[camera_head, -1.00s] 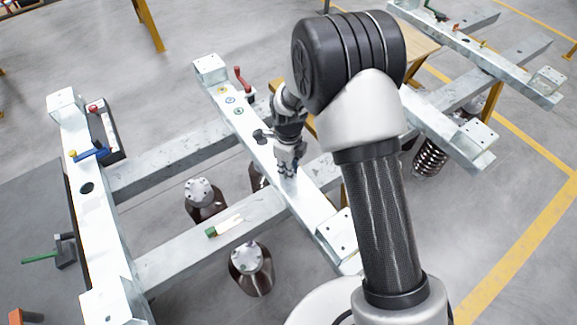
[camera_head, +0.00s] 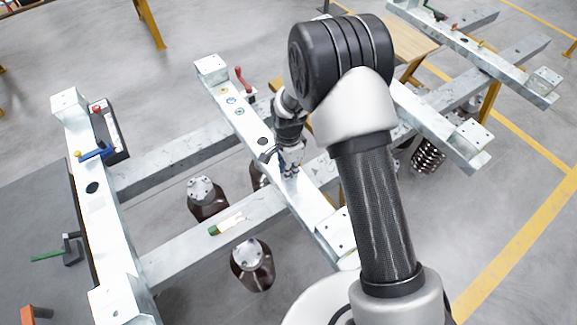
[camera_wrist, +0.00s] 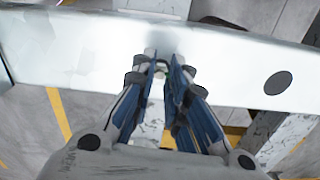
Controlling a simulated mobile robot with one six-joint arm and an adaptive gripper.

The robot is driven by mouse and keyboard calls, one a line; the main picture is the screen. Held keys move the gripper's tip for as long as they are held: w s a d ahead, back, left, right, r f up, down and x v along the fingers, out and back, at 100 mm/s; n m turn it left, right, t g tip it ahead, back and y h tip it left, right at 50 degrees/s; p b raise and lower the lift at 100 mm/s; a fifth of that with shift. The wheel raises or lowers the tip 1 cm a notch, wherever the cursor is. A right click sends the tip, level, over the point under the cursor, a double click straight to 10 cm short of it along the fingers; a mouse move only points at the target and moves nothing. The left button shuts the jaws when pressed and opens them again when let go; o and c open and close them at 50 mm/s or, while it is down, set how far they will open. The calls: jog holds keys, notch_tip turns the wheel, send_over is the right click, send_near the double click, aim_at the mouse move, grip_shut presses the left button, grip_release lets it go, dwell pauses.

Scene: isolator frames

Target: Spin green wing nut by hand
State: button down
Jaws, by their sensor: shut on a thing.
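My gripper (camera_head: 291,170) points down onto the middle metal beam (camera_head: 318,206) in the head view. In the wrist view, its blue-padded fingers (camera_wrist: 167,70) are closed in around a small piece at the beam's surface. Only a small pale bit of that piece (camera_wrist: 160,69) shows between the fingertips. The fingers hide the rest, so I cannot make out the green wing nut's wings or colour.
A dark round hole (camera_wrist: 278,83) is in the beam to the right of the fingers. A red-handled part (camera_head: 241,78) stands at the beam's far end.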

jog(key=n+p, duration=0.1)
jog(key=n, duration=0.5)
jog(key=shift+n, duration=0.3)
jog(key=n, duration=0.6)
jog(key=n+p, duration=0.1)
jog(key=n, duration=0.5)
jog(key=shift+n, duration=0.3)
jog(key=n, duration=1.2)
jog(key=shift+n, duration=0.4)
jog(key=n, duration=0.6)
jog(key=shift+p, duration=0.3)
jog(key=n, duration=0.6)
jog(key=shift+s+n, duration=0.1)
jog(key=shift+n, duration=0.2)
jog(key=n, duration=0.5)
jog(key=shift+f, duration=0.1)
jog(key=shift+n, duration=0.3)
